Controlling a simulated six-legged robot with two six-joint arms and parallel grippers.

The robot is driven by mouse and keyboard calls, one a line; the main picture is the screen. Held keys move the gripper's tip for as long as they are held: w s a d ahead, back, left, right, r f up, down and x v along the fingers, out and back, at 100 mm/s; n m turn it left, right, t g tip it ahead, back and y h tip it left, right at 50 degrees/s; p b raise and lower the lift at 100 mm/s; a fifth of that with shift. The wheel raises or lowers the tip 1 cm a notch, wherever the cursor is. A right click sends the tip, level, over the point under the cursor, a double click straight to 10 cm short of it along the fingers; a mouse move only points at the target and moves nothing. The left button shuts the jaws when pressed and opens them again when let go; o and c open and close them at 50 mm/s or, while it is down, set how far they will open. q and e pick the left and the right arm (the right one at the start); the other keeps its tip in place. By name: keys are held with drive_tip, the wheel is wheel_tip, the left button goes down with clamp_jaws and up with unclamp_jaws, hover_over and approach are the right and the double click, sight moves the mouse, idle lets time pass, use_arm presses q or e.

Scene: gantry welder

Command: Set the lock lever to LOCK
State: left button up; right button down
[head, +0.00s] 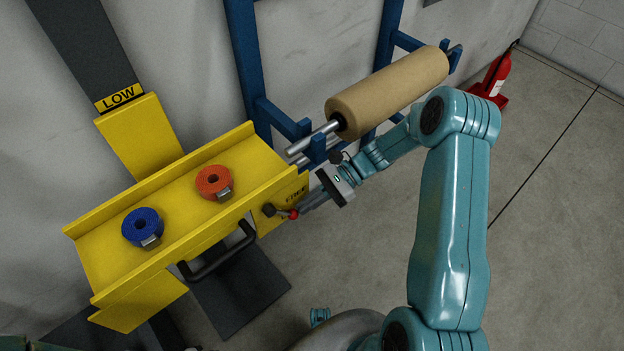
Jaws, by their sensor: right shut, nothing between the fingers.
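The lock lever (282,213) is on the right end of the yellow carriage (262,178). It has a dark pivot and a red knob (293,214), and it points right in the picture. The word FREE (296,193) is on the yellow plate just above the knob. I cannot make out a LOCK marking. My right gripper (303,210) is shut and empty, its fingertips right at the red knob; I cannot tell whether they touch it. My left gripper is not in view.
A blue strap roll (142,228) and an orange strap roll (213,182) lie on the carriage. A black handle (218,252) sticks out from its front. A brown roll (390,90) sits on a blue rack (250,65) behind. A red extinguisher (494,76) stands at the far right.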

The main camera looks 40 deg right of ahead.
use_arm(q)
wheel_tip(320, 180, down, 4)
drive_tip(key=b, duration=0.3)
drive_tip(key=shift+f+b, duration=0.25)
drive_tip(key=shift+b, duration=0.15)
use_arm(e)
drive_tip(key=a+f+y, duration=0.3)
drive_tip(key=a+y, duration=0.1)
drive_tip(key=y, duration=0.1)
drive_tip(key=shift+s+f+m, duration=0.15)
drive_tip(key=shift+f+m, duration=0.2)
drive_tip(key=shift+m, duration=0.05)
drive_tip(key=shift+a, duration=0.1)
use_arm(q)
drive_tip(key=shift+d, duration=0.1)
